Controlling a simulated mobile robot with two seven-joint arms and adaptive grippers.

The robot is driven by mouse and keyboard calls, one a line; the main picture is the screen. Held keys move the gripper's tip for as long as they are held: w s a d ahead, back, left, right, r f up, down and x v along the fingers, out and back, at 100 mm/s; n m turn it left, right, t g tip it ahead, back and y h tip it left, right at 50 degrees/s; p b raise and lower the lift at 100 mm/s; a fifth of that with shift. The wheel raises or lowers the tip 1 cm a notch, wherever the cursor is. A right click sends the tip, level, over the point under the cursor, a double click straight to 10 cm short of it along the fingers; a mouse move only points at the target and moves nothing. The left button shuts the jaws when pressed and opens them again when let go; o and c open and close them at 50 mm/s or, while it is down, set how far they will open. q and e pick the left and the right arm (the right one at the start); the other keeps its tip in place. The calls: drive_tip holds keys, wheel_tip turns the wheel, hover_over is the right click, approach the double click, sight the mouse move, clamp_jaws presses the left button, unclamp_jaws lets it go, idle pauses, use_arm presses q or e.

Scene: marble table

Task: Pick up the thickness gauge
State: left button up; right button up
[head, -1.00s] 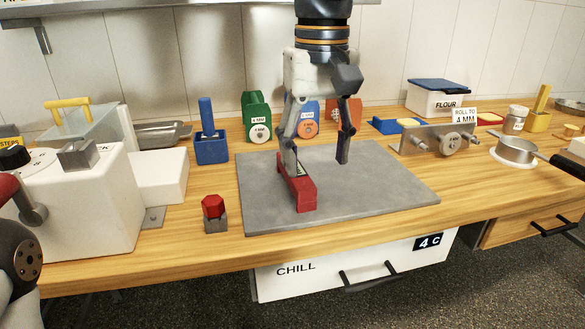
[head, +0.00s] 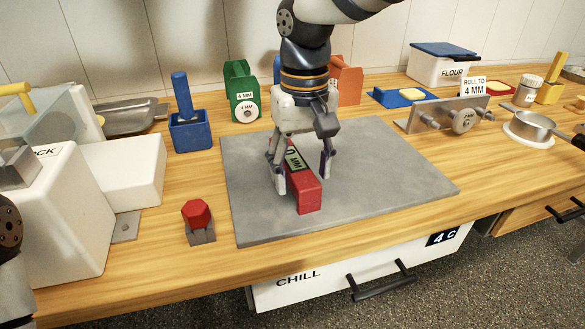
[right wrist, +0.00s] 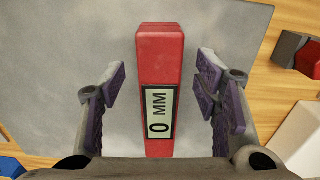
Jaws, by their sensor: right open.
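The thickness gauge is a red bar (head: 307,197) with a pale label reading "0 MM". It lies on the grey slab (head: 400,190), and in the right wrist view the bar (right wrist: 160,55) runs upright through the middle. My right gripper (head: 303,180) is open over the bar, pointing down. In the right wrist view its purple-padded fingers (right wrist: 162,78) stand on either side of the bar, with a visible gap on each side. The gripper hides part of the bar's far end in the head view. My left gripper is not in view.
A red hexagonal knob on a grey block (head: 198,222) stands left of the slab. A white machine (head: 65,215) fills the left. The slab's right part is clear.

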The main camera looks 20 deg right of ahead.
wheel_tip(320, 180, down, 2)
drive_tip(key=shift+f, duration=0.1)
clamp_jaws()
drive_tip(key=shift+r, duration=0.2)
